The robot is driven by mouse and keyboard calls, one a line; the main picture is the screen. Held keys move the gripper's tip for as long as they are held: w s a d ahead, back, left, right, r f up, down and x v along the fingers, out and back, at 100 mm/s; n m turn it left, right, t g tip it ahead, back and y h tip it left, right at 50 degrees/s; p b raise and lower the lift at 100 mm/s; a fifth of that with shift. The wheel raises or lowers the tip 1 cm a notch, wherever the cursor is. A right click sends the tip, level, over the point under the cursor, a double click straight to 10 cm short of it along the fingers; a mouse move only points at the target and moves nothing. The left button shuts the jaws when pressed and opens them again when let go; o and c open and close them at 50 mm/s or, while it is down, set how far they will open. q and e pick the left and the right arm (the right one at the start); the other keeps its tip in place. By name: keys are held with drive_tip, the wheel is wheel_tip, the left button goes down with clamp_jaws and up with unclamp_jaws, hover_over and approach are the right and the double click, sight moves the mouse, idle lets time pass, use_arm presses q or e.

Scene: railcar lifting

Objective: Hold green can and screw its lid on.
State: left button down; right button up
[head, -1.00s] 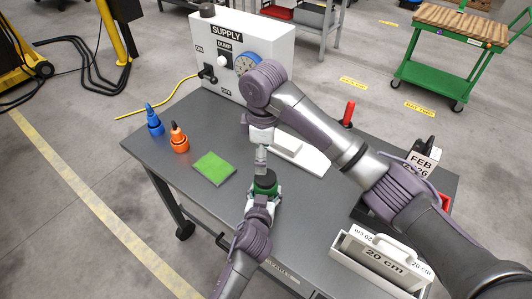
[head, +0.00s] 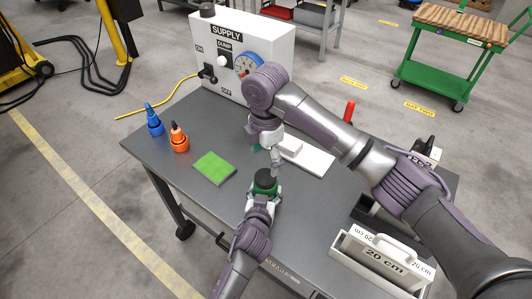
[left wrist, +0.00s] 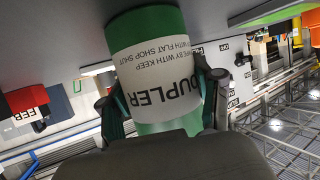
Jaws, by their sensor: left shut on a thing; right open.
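The green can (head: 266,188) stands over the near middle of the grey table, and its dark green top shows in the head view. In the left wrist view the can (left wrist: 160,62) appears upside down, with green bands and a white label. My left gripper (head: 262,197) is shut around its side, one finger on each side. My right gripper (head: 268,160) is open just above the can's top, its fingers apart. I cannot tell a separate lid from the can's top, nor how tight it sits.
A green pad (head: 214,168) lies left of the can, with an orange bottle (head: 179,141) and a blue bottle (head: 154,124) beyond. The supply box (head: 232,58) stands at the back. A white 20 cm holder (head: 378,262) is at right.

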sight(265, 177)
wheel_tip(265, 177, down, 7)
drive_tip(key=shift+r, duration=0.1)
idle(0.4)
drive_tip(key=c, duration=1.2)
drive_tip(key=m, duration=0.5)
drive_tip(key=shift+s+m, duration=0.15)
drive_tip(key=shift+m, duration=0.25)
drive_tip(key=m, duration=0.4)
drive_tip(key=shift+a+m, duration=0.1)
drive_tip(key=shift+m, duration=0.3)
drive_tip(key=m, duration=0.8)
drive_tip(key=o, duration=1.3)
